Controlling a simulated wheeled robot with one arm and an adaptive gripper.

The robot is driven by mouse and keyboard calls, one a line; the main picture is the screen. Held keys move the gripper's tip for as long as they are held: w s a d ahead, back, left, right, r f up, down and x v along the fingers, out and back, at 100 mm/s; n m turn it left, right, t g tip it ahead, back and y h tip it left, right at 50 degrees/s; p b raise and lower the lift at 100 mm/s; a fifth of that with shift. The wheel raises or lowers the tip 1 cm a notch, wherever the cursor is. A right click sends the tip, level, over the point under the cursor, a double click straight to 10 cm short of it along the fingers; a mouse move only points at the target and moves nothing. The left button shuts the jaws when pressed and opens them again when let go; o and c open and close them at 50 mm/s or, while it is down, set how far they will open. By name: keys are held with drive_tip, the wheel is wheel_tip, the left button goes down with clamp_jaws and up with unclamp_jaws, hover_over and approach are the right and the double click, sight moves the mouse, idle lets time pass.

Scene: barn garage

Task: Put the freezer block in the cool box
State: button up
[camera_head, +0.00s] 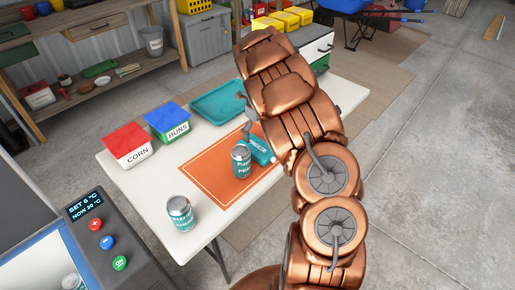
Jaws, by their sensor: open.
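The freezer block (260,149) is a teal block with white lettering that lies on the orange mat (212,178) on the white table. A can hides part of its left end. My gripper (247,131) is small and partly hidden by my copper arm. It is open, just above and behind the block; I cannot tell whether it touches it. The cool box (105,262) appears to be the grey unit at the lower left, with a temperature display and coloured buttons. Its pale inside shows, with part of a can at the bottom edge.
One can (241,162) stands in front of the block and another can (180,214) near the table's front edge. The table (150,190) also holds a red-lidded corn box (128,146), a blue-lidded buns box (167,122) and a teal tray (215,102). Shelves line the back.

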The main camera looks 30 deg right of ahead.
sight(257, 146)
drive_tip(key=shift+f+p, duration=1.2)
drive_tip(key=shift+f, duration=2.15)
drive_tip(key=shift+c, duration=0.4)
drive_tip(key=c, duration=1.3)
drive_tip(key=shift+r, duration=0.1)
drive_tip(key=shift+c, duration=0.2)
